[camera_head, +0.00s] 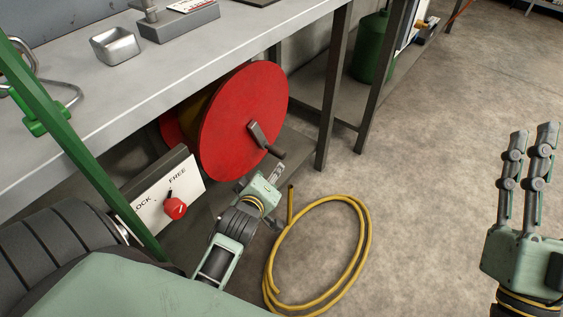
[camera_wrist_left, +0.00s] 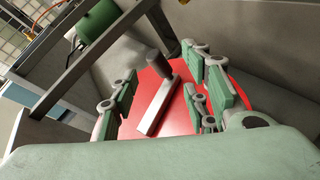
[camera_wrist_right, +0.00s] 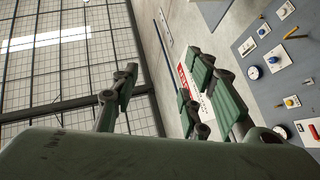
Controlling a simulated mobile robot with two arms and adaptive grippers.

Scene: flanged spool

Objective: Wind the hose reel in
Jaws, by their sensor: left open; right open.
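The hose reel is a red flanged spool (camera_head: 243,120) under the workbench. Its crank (camera_head: 262,141) has a grey arm and a dark grip pointing outward. The yellow hose (camera_head: 365,235) lies in a loop on the floor. My left gripper (camera_head: 275,178) is just below the crank. In the left wrist view my open left gripper (camera_wrist_left: 158,88) has the crank arm (camera_wrist_left: 156,108) and dark grip (camera_wrist_left: 158,62) showing between its fingers; contact is not clear. My right gripper (camera_head: 532,138) is open and empty at the right, fingers up, far from the reel.
A white LOCK/FREE panel (camera_head: 150,212) with a red knob (camera_head: 175,208) stands left of the reel; I cannot tell its setting. The workbench (camera_head: 250,32) overhangs the reel, with a dark leg (camera_head: 333,90) to its right. A green tank (camera_head: 371,48) stands behind. Floor at right is clear.

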